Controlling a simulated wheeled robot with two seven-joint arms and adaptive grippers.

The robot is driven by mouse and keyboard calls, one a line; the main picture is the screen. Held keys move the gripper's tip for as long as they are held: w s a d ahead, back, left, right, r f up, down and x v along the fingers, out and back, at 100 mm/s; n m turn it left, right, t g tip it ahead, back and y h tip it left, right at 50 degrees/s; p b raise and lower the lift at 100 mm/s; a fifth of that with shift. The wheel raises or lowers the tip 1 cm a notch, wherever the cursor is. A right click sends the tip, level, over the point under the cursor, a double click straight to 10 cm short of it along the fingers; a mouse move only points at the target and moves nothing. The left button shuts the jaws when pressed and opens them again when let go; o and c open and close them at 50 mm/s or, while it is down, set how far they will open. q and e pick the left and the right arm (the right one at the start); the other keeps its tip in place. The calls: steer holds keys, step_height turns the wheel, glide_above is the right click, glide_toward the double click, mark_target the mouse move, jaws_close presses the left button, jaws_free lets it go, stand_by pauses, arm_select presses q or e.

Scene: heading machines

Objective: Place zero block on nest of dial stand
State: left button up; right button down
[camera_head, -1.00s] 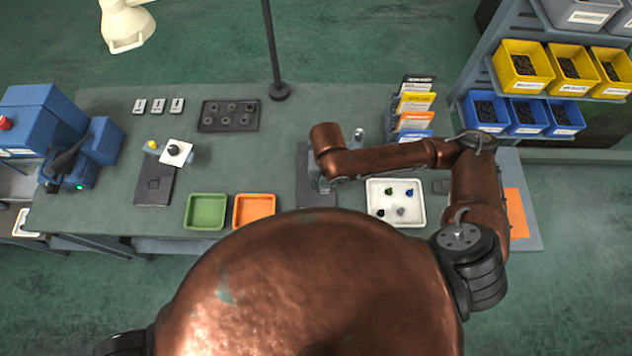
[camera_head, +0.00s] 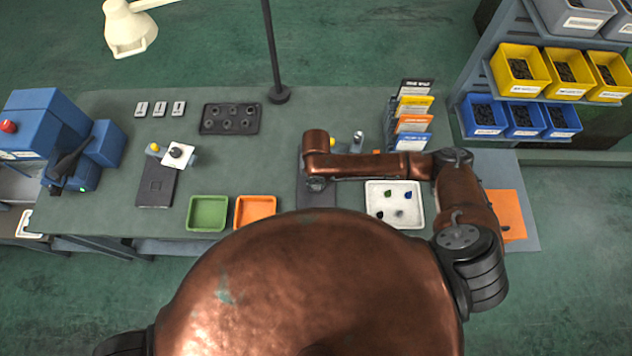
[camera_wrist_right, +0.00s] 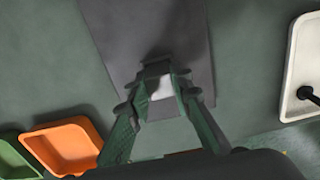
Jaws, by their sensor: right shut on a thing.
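My right gripper (camera_wrist_right: 160,88) is shut on a small pale block (camera_wrist_right: 161,87), which looks like the zero block, over a dark mat (camera_wrist_right: 150,30). How high the block is above the mat I cannot tell. In the head view the right gripper (camera_head: 317,185) is mostly hidden under my copper arm, over the same dark mat (camera_head: 318,200). At the left of the bench is what looks like the dial stand (camera_head: 155,192), a dark base with a rectangular recess, the likely nest (camera_head: 154,185), with a white square dial (camera_head: 174,159) behind. My left gripper is out of view.
A green tray (camera_head: 207,228) and an orange tray (camera_head: 255,198) lie between the stand and my right gripper. A white tray (camera_head: 394,224) with small pieces is to the right. A dark holed block (camera_head: 230,129) and a pole (camera_head: 278,94) stand behind. A blue machine (camera_head: 40,119) is far left.

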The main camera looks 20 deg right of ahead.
steer(key=shift+f, duration=0.15)
steer(key=c, duration=1.7)
jaws_free()
steer(key=shift+c, duration=0.2)
step_height(320, 180, up, 12)
steer(key=b, duration=0.1)
